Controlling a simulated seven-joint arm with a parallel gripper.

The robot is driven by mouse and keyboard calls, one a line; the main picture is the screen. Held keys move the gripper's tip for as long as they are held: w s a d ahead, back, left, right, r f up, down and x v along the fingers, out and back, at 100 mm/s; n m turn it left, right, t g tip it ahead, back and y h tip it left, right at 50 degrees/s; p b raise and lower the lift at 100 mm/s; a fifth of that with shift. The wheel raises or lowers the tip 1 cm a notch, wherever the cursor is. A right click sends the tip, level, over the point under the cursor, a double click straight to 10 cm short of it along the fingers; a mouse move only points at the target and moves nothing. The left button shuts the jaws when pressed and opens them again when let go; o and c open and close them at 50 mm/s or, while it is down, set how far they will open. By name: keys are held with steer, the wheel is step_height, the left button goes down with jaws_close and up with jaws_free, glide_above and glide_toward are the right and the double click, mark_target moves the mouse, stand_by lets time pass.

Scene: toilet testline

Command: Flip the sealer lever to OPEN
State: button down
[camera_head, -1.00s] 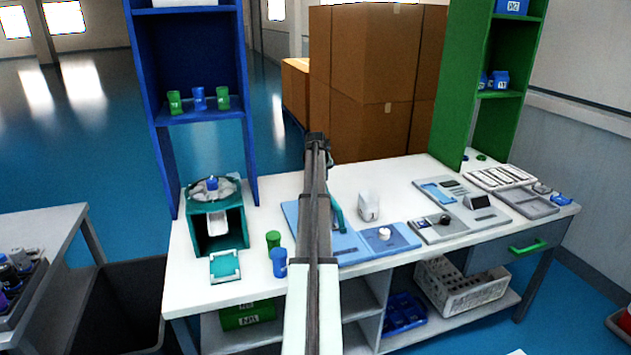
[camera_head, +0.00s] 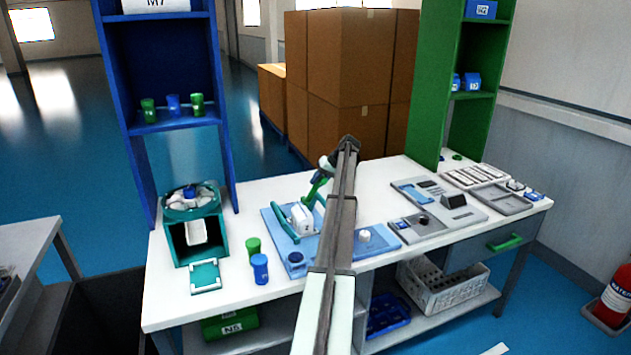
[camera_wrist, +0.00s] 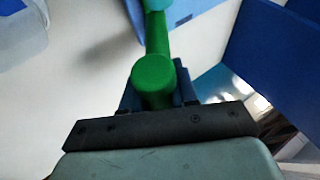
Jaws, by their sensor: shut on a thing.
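The sealer stands on a light blue base plate (camera_head: 277,228) in the middle of the bench. It has a white block (camera_head: 301,218) and a curved teal bar. Its green lever (camera_head: 317,188) slants up and to the right towards my gripper (camera_head: 327,164), behind my arm. In the wrist view, the lever's round green end (camera_wrist: 153,82) sits between the jaws, which are shut on it. A teal joint shows at the lever's far end. My arm hides the sealer's right side in the head view, and any OPEN marking cannot be read.
A green cup (camera_head: 253,247) and a blue cup (camera_head: 260,268) stand left of the plate. A teal machine (camera_head: 193,228) is further left. A blue plate with a white knob (camera_head: 364,236) and grey devices (camera_head: 438,203) lie to the right. Blue and green shelves rise behind.

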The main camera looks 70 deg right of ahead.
steer(key=shift+s+d+f, duration=0.35)
steer(key=shift+s+d, duration=0.05)
steer(key=c, duration=1)
jaws_free()
steer(key=shift+o, duration=0.2)
steer(key=v, duration=1.3)
steer(key=shift+r, duration=0.35)
steer(key=shift+s+a, duration=0.1)
steer(key=shift+s, duration=0.05)
